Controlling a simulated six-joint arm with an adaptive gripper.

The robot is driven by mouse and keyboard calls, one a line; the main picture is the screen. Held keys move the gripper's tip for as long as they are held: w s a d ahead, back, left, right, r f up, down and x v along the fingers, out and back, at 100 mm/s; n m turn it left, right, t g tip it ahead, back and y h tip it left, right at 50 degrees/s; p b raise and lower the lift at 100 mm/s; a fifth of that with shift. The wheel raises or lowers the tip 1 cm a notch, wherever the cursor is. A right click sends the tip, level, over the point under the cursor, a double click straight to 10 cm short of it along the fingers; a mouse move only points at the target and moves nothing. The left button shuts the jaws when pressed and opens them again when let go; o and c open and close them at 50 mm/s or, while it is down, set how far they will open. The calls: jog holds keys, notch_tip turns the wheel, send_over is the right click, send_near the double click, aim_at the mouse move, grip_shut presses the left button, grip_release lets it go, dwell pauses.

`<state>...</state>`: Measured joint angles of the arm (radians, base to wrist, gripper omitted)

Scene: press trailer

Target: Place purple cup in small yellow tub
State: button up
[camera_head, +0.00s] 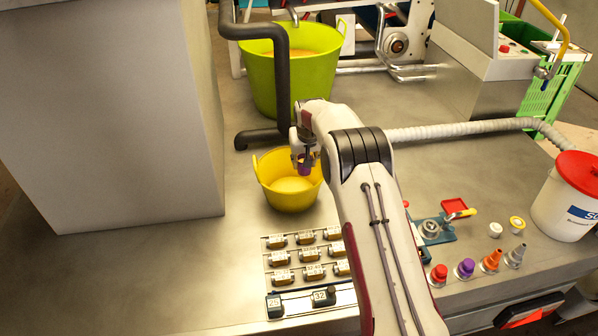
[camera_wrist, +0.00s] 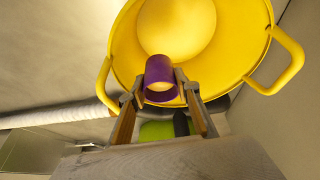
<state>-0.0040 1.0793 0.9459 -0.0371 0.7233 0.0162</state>
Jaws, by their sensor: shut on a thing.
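The small yellow tub (camera_head: 288,196) stands on the metal surface left of my arm, below the dark bent pipe. Its two handles and round inside show large in the wrist view (camera_wrist: 237,62). My gripper (camera_head: 304,160) is over the tub's right rear part, pointing down. It is shut on the purple cup (camera_head: 305,169), which is partly hidden by the fingers. In the wrist view the purple cup (camera_wrist: 160,80) sits between the fingertips, in front of the tub's inside. How far the cup is above the tub floor I cannot tell.
A large green tub (camera_head: 318,75) stands behind the dark pipe (camera_head: 282,80). A tall grey box (camera_head: 110,120) stands at left. A labelled block panel (camera_head: 305,258) lies in front. Colored nozzles (camera_head: 465,268) and a red-lidded white bucket (camera_head: 568,200) are at right.

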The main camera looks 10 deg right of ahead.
aim_at(304, 174)
jog(key=shift+f, duration=2.6)
jog(key=shift+f, duration=0.1)
jog(key=shift+f, duration=1.75)
jog(key=shift+f, duration=0.1)
jog(key=o, duration=0.7)
jog(key=shift+f, duration=0.1)
jog(key=shift+o, duration=0.9)
jog(key=shift+r, duration=0.2)
jog(key=v, duration=1.2)
